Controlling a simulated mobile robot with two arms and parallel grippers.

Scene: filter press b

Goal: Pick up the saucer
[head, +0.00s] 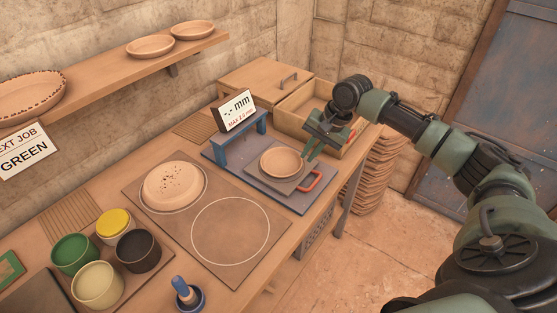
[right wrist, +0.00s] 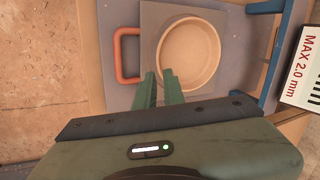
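The saucer (head: 283,162) is a round tan clay dish. My right gripper (head: 312,154) is at the saucer's rear right side. In the right wrist view its two green fingers (right wrist: 160,76) are parted by a narrow gap, with nothing seen held. They point at the rim of the saucer (right wrist: 190,52), one finger over the dish and one just outside it. I cannot tell whether they touch it. My left gripper is not in view.
The gauge sign (head: 237,113) on its blue stand (head: 240,138) is close left of the saucer. An open wooden box (head: 338,113) stands behind. A speckled plate (head: 174,186), several paint pots and a blue-handled tool (head: 185,292) are nearer. The right circle (head: 230,230) is empty.

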